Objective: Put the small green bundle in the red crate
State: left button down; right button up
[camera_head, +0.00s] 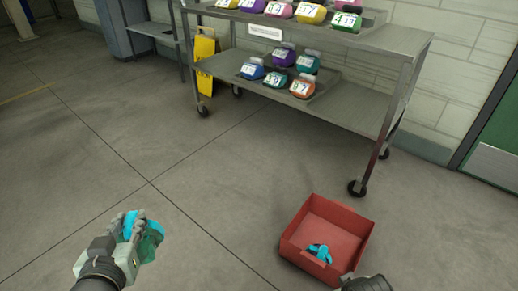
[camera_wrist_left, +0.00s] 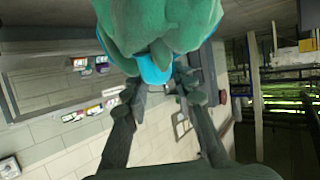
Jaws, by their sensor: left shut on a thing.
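The small green bundle (camera_head: 150,246) is dark teal-green and soft-looking. The red crate (camera_head: 350,215) is open-topped at the lower right.
A grey wheeled rack (camera_head: 345,95) stands behind the crate, with several coloured, numbered bags on its shelves. A yellow sign (camera_head: 205,60) leans by its left end. The floor between my left gripper and the crate looks clear.

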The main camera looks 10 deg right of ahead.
aim_at(336, 240)
jog(key=i+j+z, duration=0.15)
jog(key=z, duration=0.3)
jog(key=i+j+z, duration=0.1)
jog(key=j+z, duration=0.15)
jog(key=z, duration=0.2)
jog(key=i+j+z, duration=0.1)
jog(key=j+z, duration=0.15)
jog(key=z, duration=0.2)
jog(key=j+z, duration=0.25)
jog(key=z, duration=0.15)
jog(key=j+z, duration=0.3)
jog(key=z, duration=0.15)
